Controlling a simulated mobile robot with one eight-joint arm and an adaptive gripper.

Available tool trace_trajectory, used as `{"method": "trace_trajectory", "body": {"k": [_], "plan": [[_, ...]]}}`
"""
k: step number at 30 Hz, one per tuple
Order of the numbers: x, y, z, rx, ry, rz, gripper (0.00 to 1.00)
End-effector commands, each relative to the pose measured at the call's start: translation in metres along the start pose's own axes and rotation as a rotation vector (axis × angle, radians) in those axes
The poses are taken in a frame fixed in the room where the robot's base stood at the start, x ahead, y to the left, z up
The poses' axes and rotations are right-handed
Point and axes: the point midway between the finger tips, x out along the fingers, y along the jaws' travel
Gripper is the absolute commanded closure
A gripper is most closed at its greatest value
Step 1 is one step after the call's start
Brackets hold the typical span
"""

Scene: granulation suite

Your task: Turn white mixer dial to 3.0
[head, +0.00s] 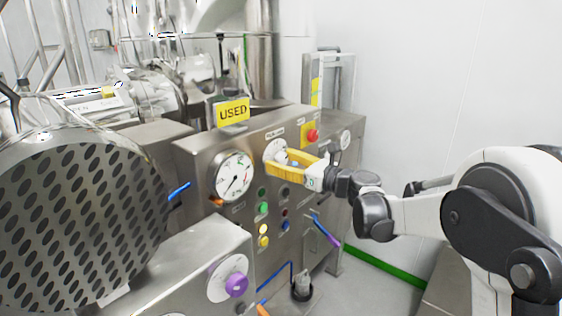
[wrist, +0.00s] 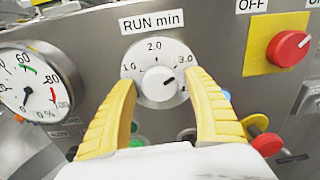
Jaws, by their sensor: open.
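The white mixer dial (wrist: 159,84) is a round white knob on a white scale plate under a "RUN min" label. The plate reads 1.0, 2.0 and 3.0 from left to right. A short dark mark on the knob points right and slightly up, a little below the 3.0 figure. My gripper (wrist: 161,80) is open, with one yellow finger on either side of the knob and visible gaps between. In the head view, my gripper (head: 287,160) is at the dial plate (head: 274,149) on the steel panel, and its fingers partly hide the knob.
A pressure-style gauge (head: 233,177) is left of the dial. A red OFF knob (wrist: 288,48) on a yellow plate is to the right. Several coloured buttons (head: 263,208) sit below, near the fingers. A purple knob (head: 236,285) is on the lower front box.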

Motion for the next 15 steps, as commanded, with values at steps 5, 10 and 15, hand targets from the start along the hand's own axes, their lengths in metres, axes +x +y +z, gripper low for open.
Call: {"method": "trace_trajectory", "body": {"k": [5, 10, 15], "plan": [[-0.016, -0.001, 0.0, 0.0, 0.0, -0.001, 0.39], [-0.054, -0.001, 0.0, 0.0, 0.0, -0.004, 0.39], [-0.09, -0.001, 0.0, 0.0, 0.0, -0.004, 0.39]]}}
